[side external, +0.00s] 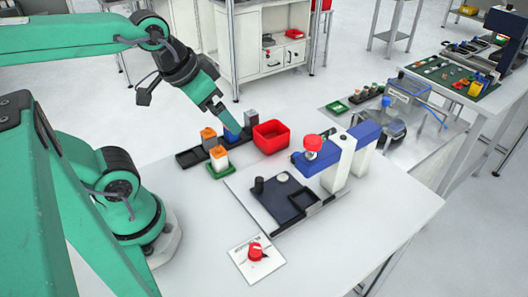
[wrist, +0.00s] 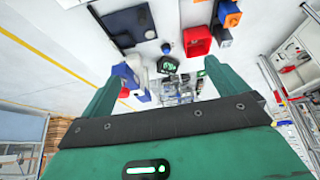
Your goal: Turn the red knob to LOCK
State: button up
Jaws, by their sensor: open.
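The red knob (side external: 255,252) sits on a small white plate (side external: 240,262) at the front of the table in the side view. The plate's markings are too small to read, so I cannot tell the knob's setting. My gripper (side external: 222,112) is up at the back left, near the blue block and well away from the knob. In the wrist view its two green fingers stand wide apart with nothing between them (wrist: 165,80).
A red bin (side external: 271,136), a black tray (side external: 190,158) and orange-topped blocks (side external: 218,156) stand at the back. A blue-and-white press (side external: 340,155) with a red top stands behind the knob, over a dark plate (side external: 285,200). The table right of the knob is clear.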

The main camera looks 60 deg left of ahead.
jog(key=shift+d+f, duration=0.1)
jog(key=shift+d, duration=0.05)
jog(key=c, duration=0.7)
jog(key=shift+w+d+f, duration=0.2)
jog(key=shift+d, duration=0.05)
jog(key=c, duration=0.3)
jog(key=n+g, duration=0.3)
jog(key=g, duration=0.2)
send_over(255, 247)
jog(key=f, duration=1.3)
jog(key=shift+w+a+f, duration=0.25)
jog(key=shift+w+f, duration=0.1)
jog(key=shift+c, duration=0.2)
jog(key=shift+s+d+f+g, duration=0.3)
jog(key=shift+f, duration=0.1)
jog(key=shift+f, duration=0.15)
jog(key=shift+f, duration=3.75)
